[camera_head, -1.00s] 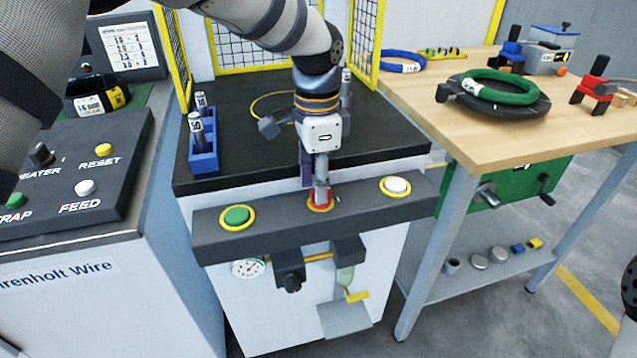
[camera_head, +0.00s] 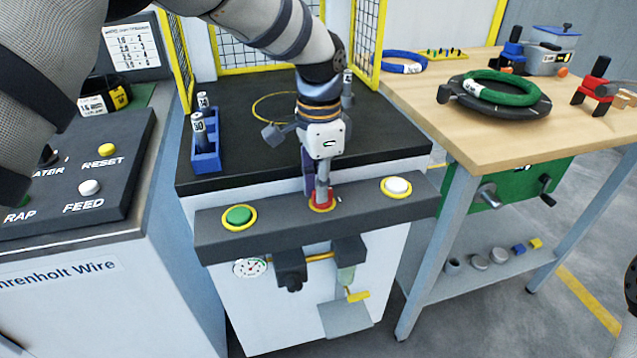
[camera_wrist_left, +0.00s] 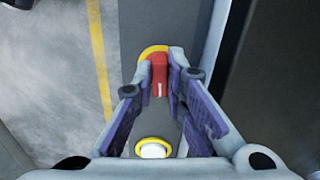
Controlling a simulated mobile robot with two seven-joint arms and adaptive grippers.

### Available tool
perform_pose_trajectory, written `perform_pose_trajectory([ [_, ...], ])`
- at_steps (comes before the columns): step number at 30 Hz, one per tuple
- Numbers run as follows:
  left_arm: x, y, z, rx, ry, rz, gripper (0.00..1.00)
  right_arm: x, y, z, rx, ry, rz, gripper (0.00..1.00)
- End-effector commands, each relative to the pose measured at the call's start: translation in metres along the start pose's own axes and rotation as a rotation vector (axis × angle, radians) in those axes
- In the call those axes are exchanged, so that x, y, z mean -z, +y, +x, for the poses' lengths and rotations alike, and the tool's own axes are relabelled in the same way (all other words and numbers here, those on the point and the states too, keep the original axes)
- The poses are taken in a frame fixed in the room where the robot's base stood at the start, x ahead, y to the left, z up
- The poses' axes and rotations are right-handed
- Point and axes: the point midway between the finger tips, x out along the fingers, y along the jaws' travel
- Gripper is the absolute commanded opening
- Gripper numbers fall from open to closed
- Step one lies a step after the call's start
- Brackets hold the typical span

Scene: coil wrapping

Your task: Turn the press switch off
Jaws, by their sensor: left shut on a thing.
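The press (camera_head: 290,352) has a dark front bar (camera_head: 280,220) with a red switch (camera_head: 319,206) in a yellow ring at its middle. In the left wrist view the red switch (camera_wrist_left: 158,75) is a knob with a white mark, between the fingertips. My left gripper (camera_head: 322,192) points down onto the switch and is shut on it; its fingers partly hide the knob in the head view. In the left wrist view my left gripper (camera_wrist_left: 160,82) has a finger on each side of the knob. My right gripper is not in view.
A green button (camera_head: 238,216) and a white button (camera_head: 396,186) sit either side of the switch. A blue holder (camera_head: 206,163) stands on the press top. A control panel (camera_head: 80,200) is at left; a wooden table (camera_head: 430,95) with a green coil (camera_head: 500,88) is at right.

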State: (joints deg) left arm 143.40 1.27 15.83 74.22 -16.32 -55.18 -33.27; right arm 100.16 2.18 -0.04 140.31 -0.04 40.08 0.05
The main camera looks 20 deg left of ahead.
Motion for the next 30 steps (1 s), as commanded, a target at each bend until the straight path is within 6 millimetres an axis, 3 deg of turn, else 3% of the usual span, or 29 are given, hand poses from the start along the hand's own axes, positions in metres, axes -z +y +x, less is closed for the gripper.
perform_pose_trajectory([
  [12, 0.001, 0.003, -0.002, 0.002, 0.002, -0.350, 0.00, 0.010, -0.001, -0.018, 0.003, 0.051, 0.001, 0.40],
  [30, 0.002, 0.005, 0.000, 0.000, 0.000, -0.922, 0.00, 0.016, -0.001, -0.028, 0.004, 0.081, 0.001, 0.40],
])
